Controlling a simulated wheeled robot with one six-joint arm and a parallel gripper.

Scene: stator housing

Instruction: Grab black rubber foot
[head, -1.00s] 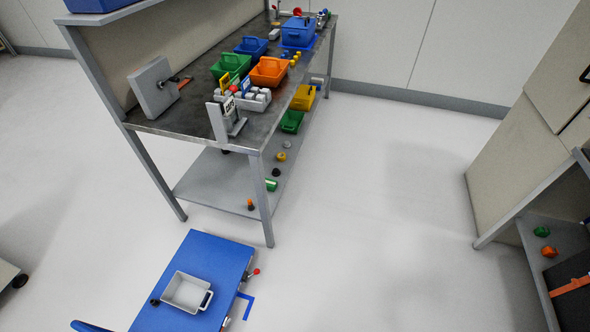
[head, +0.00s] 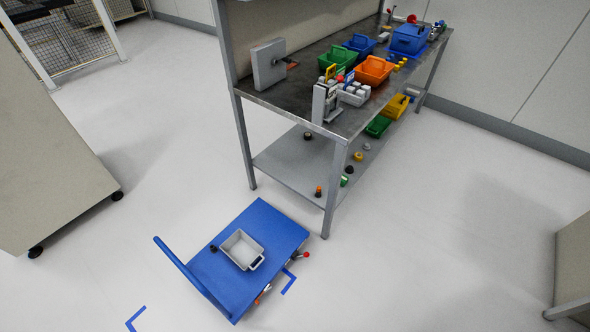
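I cannot tell for sure which thing is the black rubber foot. A small black round piece (head: 214,249) sits on the blue cart (head: 279,228), just left of the grey bin. Another small dark piece (head: 307,135) lies on the lower shelf of the workbench, towards the back. A further dark piece (head: 349,169) lies near that shelf's right edge. All are too small to make out in detail. My gripper is not in view.
A grey bin (head: 241,247) stands on the cart, whose blue handle (head: 190,275) rises at the left. The workbench (head: 290,97) carries coloured bins. A beige cabinet (head: 45,170) stands at left.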

